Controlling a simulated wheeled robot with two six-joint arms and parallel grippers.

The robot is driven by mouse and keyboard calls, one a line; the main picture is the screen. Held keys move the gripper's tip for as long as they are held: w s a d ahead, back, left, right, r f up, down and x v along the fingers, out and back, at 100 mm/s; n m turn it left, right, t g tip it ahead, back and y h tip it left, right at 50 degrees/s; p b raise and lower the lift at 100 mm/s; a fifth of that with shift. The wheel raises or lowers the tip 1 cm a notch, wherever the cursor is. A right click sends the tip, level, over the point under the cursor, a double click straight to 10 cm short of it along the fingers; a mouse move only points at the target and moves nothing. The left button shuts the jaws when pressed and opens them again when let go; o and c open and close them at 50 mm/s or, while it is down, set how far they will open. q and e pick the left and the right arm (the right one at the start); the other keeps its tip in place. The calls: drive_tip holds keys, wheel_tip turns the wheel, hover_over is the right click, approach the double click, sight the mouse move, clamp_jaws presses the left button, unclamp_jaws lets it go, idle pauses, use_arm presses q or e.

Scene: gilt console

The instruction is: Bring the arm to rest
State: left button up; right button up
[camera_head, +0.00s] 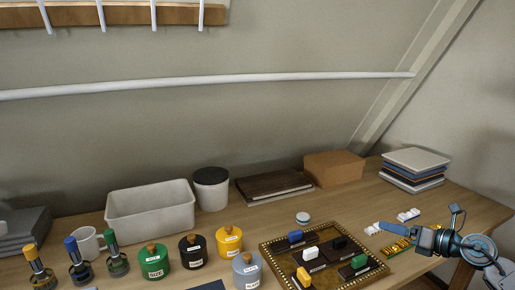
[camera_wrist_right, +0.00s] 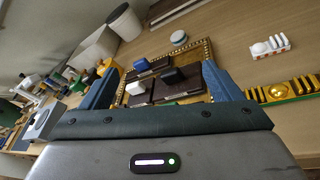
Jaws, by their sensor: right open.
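My right gripper (camera_head: 400,238) comes in from the right in the head view, above the right part of the wooden table (camera_head: 468,208). In the right wrist view its two blue fingers (camera_wrist_right: 160,88) stand wide apart with nothing held between them. The gold-edged tray (camera_head: 268,254) with dark blocks and small coloured pieces lies to its left in the head view. In the wrist view this tray (camera_wrist_right: 206,50) shows beyond and between the fingers. My left gripper is not in view.
A white piece (camera_head: 408,215) and gold pieces (camera_head: 397,248) lie close to the right gripper. Stacked books (camera_head: 414,167) and a brown box (camera_head: 334,168) stand behind. A white bin (camera_head: 150,211), labelled canisters (camera_head: 193,252) and a mug (camera_head: 86,243) fill the left.

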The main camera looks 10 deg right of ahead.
drive_tip(key=s+a+m+t, duration=0.1)
drive_tip(key=a+m+t, duration=0.3)
drive_tip(key=a+m, duration=0.1)
drive_tip(key=s+a+f+m+g+h, duration=0.35)
drive_tip(key=s+f+m+h, duration=0.25)
drive_tip(key=s+f+m, duration=0.7)
drive_tip(key=s+a+f+m+g+h, duration=0.3)
drive_tip(key=s+f+m+g+h, duration=0.25)
drive_tip(key=s+f+m, duration=0.75)
drive_tip(key=s+a+r+m+g+y, duration=0.1)
drive_tip(key=s+a+m+g+y, duration=0.2)
drive_tip(key=s+a+m+g, duration=0.35)
wheel_tip(320, 180, down, 27)
drive_tip(key=s+d+n+b, duration=0.1)
drive_tip(key=d+n+b, duration=0.1)
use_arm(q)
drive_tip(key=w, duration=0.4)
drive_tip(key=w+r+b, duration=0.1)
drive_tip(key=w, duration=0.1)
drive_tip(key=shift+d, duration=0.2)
use_arm(e)
drive_tip(key=s+f, duration=0.6)
drive_tip(key=f, duration=0.4)
drive_tip(key=s+d+f, duration=0.1)
drive_tip(key=s+f, duration=0.6)
drive_tip(key=f, duration=0.4)
drive_tip(key=shift+m, duration=0.35)
